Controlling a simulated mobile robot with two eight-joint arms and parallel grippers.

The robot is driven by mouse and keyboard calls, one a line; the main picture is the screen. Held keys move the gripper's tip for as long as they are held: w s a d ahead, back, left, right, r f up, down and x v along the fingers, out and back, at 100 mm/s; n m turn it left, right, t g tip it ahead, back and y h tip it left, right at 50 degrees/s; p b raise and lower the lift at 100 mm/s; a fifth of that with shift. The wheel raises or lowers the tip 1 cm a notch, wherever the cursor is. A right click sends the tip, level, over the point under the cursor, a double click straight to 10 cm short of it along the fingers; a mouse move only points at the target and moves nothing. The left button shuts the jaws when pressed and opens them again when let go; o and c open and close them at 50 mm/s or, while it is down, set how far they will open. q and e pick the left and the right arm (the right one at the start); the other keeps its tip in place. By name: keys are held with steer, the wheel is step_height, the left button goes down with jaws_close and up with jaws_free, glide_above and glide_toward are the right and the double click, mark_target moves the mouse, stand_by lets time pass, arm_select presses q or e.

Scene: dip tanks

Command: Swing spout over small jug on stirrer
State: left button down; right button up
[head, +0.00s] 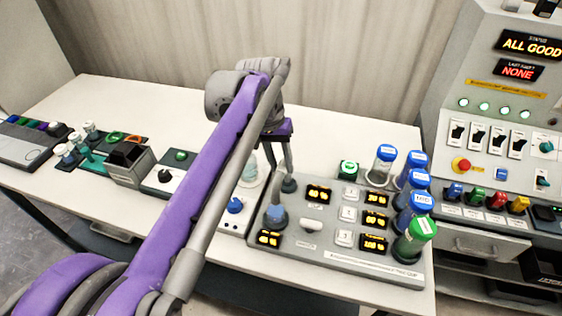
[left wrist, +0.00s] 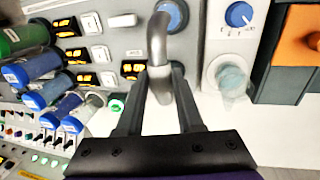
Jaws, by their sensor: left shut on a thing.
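The grey curved spout (left wrist: 158,40) rises from a blue-grey round base on the dispenser panel; in the head view its base (head: 275,217) is at the panel's left end. My left gripper (left wrist: 160,88) is shut on the spout's free end, with one finger on each side; in the head view the gripper (head: 280,170) hangs above the panel's back left edge. The small clear jug (left wrist: 231,80) stands on the white stirrer (left wrist: 214,45), which has a blue knob. The spout's end is beside the jug, apart from it. In the head view my arm partly hides the jug (head: 251,173).
Blue- and green-capped bottles (head: 413,185) stand at the right of the dispenser panel (head: 330,252) with its lit displays. Left of the stirrer is a box with a black knob (head: 166,176). Bare white table (left wrist: 285,150) lies behind these devices.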

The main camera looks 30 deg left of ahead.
arm_select(q)
steer(key=shift+a+m, duration=0.1)
steer(key=shift+m, duration=0.2)
arm_select(e)
steer(key=shift+r, duration=0.2)
arm_select(q)
steer(key=w+a+m+g+y+p, duration=0.1)
steer(key=w+a+m+p, duration=0.3)
steer(key=m, duration=1.3)
steer(key=shift+w+a+g+y+p, duration=0.35)
steer(key=shift+a+g+p, duration=0.4)
steer(key=shift+a, duration=0.5)
arm_select(e)
step_height(320, 180, up, 6)
steer(key=w, duration=0.2)
steer(key=shift+r, duration=0.25)
arm_select(q)
steer(key=shift+w+m, duration=0.1)
steer(key=shift+m, duration=0.2)
steer(key=c, duration=0.5)
jaws_free()
steer(key=shift+c, duration=0.2)
